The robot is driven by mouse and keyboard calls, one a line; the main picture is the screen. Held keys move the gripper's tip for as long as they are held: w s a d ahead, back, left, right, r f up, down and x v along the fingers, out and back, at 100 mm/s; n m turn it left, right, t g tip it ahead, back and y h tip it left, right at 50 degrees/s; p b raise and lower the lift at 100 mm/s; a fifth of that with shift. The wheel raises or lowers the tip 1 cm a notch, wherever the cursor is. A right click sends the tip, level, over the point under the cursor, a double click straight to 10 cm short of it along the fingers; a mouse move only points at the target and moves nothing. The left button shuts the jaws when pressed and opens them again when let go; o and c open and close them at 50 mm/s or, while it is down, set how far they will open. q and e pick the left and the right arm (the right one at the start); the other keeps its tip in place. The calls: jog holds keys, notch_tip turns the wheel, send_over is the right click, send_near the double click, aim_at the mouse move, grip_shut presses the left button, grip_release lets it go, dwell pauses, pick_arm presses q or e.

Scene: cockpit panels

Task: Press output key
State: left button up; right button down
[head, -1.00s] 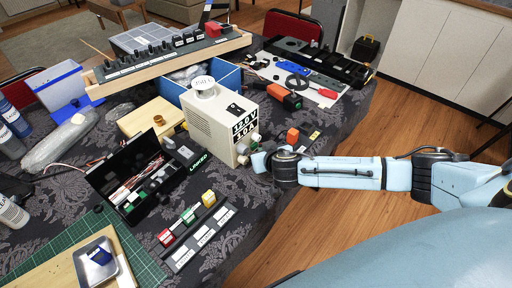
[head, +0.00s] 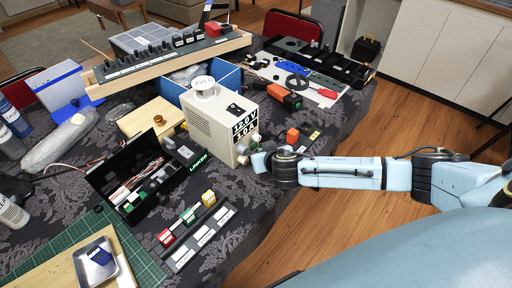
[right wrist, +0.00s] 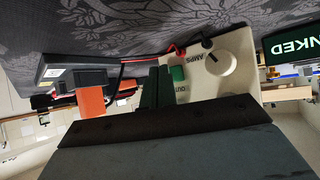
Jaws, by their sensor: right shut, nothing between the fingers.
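A green key (right wrist: 178,73) beside lettering that begins "OUT" is on that face, partly covered by my fingers. My right gripper (right wrist: 157,88) is shut and empty, its dark fingertips right beside the green key. I cannot tell whether they touch it. In the head view, my right gripper (head: 256,159) is at the box's lower front corner. My left gripper is not in view.
An open black box with wires (head: 125,177) and a strip with red, yellow and green blocks (head: 195,230) lie left of my right gripper. An orange block (head: 292,136) sits behind my right wrist, and shows close in the wrist view (right wrist: 91,104). The table edge runs beneath my arm.

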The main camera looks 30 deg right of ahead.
jog(key=shift+w+a, duration=0.1)
jog(key=shift+w, duration=0.05)
dwell(0.4)
jog(key=shift+w+a, duration=0.1)
jog(key=shift+w, duration=0.15)
jog(key=shift+s, duration=0.15)
jog(key=shift+s+p, duration=0.25)
jog(key=shift+p, duration=0.05)
dwell(0.3)
jog(key=shift+s+d+p, duration=0.35)
jog(key=shift+s+d, duration=0.1)
jog(key=shift+s, duration=0.5)
jog(key=shift+s+d+p, duration=0.35)
jog(key=shift+s+d, duration=0.05)
jog(key=shift+s, duration=0.5)
jog(key=shift+s+d+p, duration=0.35)
jog(key=shift+s+d, duration=0.1)
jog(key=shift+s, duration=0.5)
